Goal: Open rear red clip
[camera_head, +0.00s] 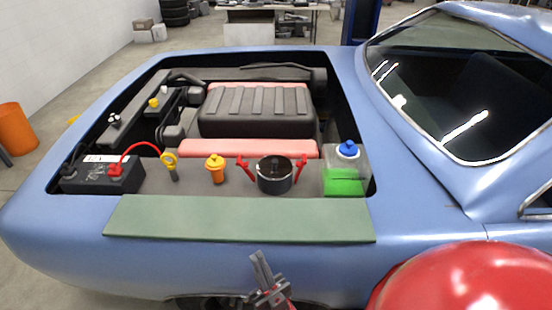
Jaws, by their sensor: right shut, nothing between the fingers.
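A dark round canister (274,176) stands in the near row of the open engine bay. It has one red clip (244,166) on its left side and another red clip (303,160) on its right side, toward the windshield. Both clips look raised and slanted outward; I cannot tell whether either is latched. My right gripper (259,262) is shut and empty, in front of the fender and below the green mat, well short of the canister and clips. My left gripper is out of view.
A green mat (240,220) covers the near fender edge. Left of the canister are an orange-capped filler (215,168), a yellow ring dipstick (169,162) and a black battery (102,174). A blue-capped bottle (345,170) with green fluid stands close on the right.

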